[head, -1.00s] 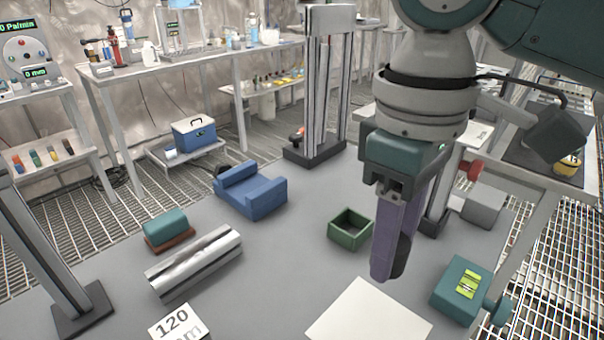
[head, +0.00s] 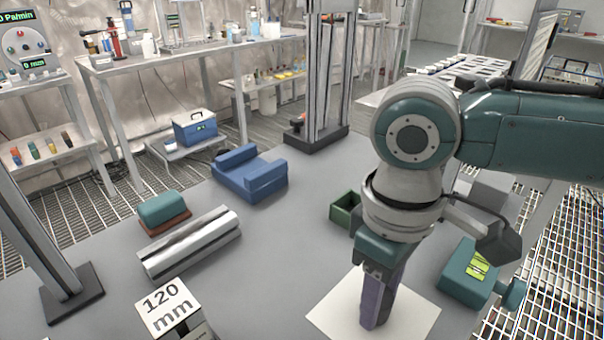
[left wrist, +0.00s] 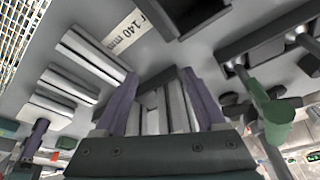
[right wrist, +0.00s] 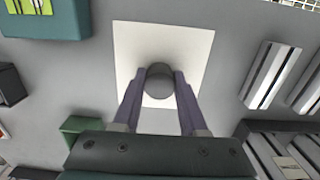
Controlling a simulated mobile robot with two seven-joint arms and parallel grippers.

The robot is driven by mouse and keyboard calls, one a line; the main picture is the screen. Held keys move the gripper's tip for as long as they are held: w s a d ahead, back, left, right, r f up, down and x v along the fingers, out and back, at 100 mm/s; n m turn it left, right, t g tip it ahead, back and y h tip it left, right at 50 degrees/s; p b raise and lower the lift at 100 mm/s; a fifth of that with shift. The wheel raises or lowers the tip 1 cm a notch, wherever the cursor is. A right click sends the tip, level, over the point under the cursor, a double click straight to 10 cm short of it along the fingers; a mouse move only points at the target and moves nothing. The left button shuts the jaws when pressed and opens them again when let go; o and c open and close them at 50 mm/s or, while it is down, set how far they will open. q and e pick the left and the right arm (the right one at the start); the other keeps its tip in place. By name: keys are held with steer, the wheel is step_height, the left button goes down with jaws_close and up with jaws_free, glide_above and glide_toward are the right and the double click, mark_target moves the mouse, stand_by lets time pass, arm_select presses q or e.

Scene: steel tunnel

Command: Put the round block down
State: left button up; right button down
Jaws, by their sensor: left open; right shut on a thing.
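The round block (right wrist: 160,82) is dark grey and shows its round end between the fingers of my right gripper (right wrist: 161,76) in the right wrist view. The right gripper is shut on it, pointing down over the white sheet (head: 418,318). In the head view the purple fingers of the right gripper (head: 374,322) mostly hide the block. The block is at or close above the sheet; I cannot tell whether it touches. The sheet also surrounds it in the right wrist view (right wrist: 135,40). My left gripper (left wrist: 157,75) is open, in the left wrist view only.
A green open box (head: 346,212) stands behind the right gripper. A teal block with a yellow-green level (head: 465,278) lies to its right. A blue cradle (head: 250,178), a shiny metal bar (head: 190,243) and a 120 mm sign (head: 168,308) stand left. The table between is clear.

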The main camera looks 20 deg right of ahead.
steer(key=shift+f, duration=0.1)
arm_select(q)
steer(key=shift+a, duration=0.1)
arm_select(e)
steer(key=shift+c, duration=2.2)
jaws_free()
step_height(320, 180, up, 11)
steer(key=p, duration=0.3)
steer(key=s+a+f+t+y, duration=0.3)
steer(key=s+a, duration=0.3)
steer(key=a, duration=0.3)
arm_select(q)
step_height(320, 180, up, 3)
steer(key=shift+r, duration=0.15)
arm_select(e)
steer(key=s+d+m+t+h, duration=0.1)
steer(key=s+d+m+h, duration=0.1)
steer(key=s+d, duration=0.4)
steer(key=shift+s+d+f+m+h, duration=0.2)
steer(key=shift+d+f+m+h, duration=0.1)
steer(key=shift+d, duration=0.75)
